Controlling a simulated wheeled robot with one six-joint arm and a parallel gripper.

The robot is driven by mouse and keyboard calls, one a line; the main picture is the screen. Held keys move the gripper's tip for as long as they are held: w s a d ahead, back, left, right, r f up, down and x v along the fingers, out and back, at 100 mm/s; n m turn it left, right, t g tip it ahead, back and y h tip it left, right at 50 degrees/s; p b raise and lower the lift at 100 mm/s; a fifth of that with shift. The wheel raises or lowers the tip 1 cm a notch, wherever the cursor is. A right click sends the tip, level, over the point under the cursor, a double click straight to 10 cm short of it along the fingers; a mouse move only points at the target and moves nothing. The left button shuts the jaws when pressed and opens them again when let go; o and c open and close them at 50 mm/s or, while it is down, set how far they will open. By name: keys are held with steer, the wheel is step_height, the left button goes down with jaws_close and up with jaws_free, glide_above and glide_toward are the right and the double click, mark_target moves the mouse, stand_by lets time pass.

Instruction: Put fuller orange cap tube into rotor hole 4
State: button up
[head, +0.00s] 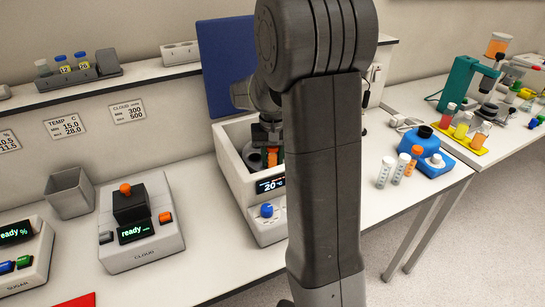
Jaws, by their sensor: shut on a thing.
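My gripper (266,135) points down into an open white centrifuge box (226,152), partly hidden behind my arm. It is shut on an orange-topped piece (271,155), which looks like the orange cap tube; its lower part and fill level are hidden. A dark rotor (254,162) shows below and left of the gripper. The hole numbers are too small to read, and I cannot tell whether the tube is inside a hole. Another orange cap tube (412,161) stands on the bench to the right, beside two white-capped tubes (386,172).
The blue lid (228,62) stands open behind the box. A blue device (428,150) stands right of the tubes. A cloud meter (140,225) and grey bin (70,193) stand left. A wall shelf (130,80) runs behind. My arm hides the bench middle.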

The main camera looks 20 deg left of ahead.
steer(key=shift+r+p, duration=1.95)
steer(key=shift+r, duration=0.5)
steer(key=shift+f+b, duration=1.3)
steer(key=shift+f, duration=1.15)
steer(key=shift+r, duration=0.15)
steer(key=shift+r+p, duration=2)
steer(key=shift+r, duration=0.4)
steer(key=shift+f+b, duration=0.5)
steer(key=shift+f, duration=0.35)
